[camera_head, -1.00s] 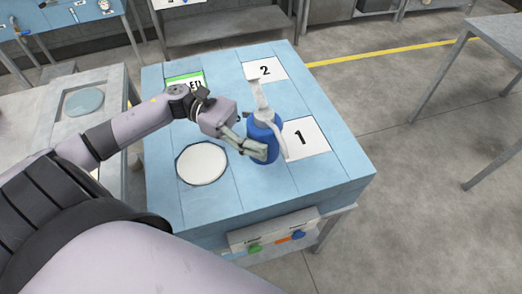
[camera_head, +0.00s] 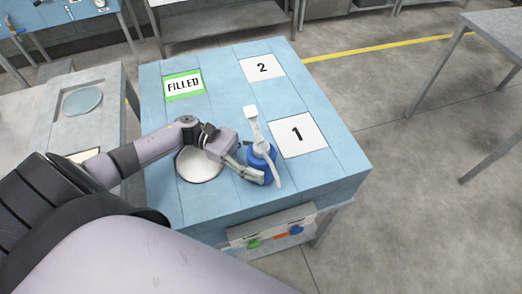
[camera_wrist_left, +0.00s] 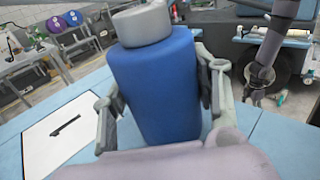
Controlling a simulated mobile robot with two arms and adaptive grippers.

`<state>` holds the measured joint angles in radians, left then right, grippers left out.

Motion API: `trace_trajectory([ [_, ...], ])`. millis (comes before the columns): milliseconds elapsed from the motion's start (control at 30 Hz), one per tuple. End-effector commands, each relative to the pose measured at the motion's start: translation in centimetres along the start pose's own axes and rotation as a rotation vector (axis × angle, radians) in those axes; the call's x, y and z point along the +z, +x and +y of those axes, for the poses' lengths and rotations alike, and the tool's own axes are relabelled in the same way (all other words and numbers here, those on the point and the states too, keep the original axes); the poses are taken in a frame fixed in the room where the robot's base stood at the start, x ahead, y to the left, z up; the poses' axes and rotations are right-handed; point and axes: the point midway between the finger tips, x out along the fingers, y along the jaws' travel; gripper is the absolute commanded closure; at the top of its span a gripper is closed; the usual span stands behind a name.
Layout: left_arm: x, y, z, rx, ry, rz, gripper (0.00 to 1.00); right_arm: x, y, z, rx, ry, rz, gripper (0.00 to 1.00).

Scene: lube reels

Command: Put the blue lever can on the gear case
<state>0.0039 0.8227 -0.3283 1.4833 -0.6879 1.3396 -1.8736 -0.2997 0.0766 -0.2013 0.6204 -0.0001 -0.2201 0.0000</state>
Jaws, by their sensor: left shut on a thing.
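The blue lever can (camera_head: 263,170), with a grey top and a pale lever and spout, is over the blue worktable, just left of the card marked 1. My left gripper (camera_head: 250,172) is shut on its side. The left wrist view shows the can's blue body (camera_wrist_left: 158,85) upright between the gripper's fingers (camera_wrist_left: 165,105). Whether its base touches the table is hidden. My right gripper (camera_wrist_left: 258,92) seems to hang at the right of the left wrist view, too small to read. I cannot pick out a gear case for certain.
The blue worktable (camera_head: 215,75) has cards marked 1 (camera_head: 297,134) and 2 (camera_head: 262,67), a green-edged FILLED card (camera_head: 184,86) and a white round disc (camera_head: 200,168) under my left forearm. A grey bench (camera_head: 50,115) stands to the left.

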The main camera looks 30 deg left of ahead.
Motion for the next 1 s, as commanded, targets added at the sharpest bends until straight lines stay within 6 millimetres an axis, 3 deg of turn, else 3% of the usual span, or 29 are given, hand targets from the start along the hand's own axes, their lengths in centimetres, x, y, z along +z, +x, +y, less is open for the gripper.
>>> trace_trajectory([
  [100, -0.3, 0.0, 0.0, 0.0, 0.001, -0.002, 0.92, 0.1, 0.5, 0.0, 0.0, 0.0, -0.001, 0.23],
  [133, -0.2, 0.0, 0.0, 0.001, 0.0, 0.0, 0.44, 0.1, 0.3, 0.0, 0.0, 0.0, -0.001, 0.23],
  [200, -0.2, 0.0, 0.0, 0.001, 0.0, 0.0, 0.39, 0.1, 0.3, 0.0, 0.0, 0.0, -0.001, 0.23],
  [400, -0.2, 0.0, 0.0, 0.001, 0.0, 0.0, 0.26, 0.1, 0.3, 0.1, 0.001, 0.0, -0.001, 0.23],
  [800, 0.2, 0.0, 0.0, 0.001, -0.001, 0.0, 0.25, 0.2, -0.2, 0.4, 0.005, -0.001, -0.002, 0.23],
  [1000, -0.5, -3.3, 0.0, 0.002, -0.001, 0.004, 0.25, 0.3, 1.6, 0.4, 0.005, 0.0, -0.002, 0.23],
])
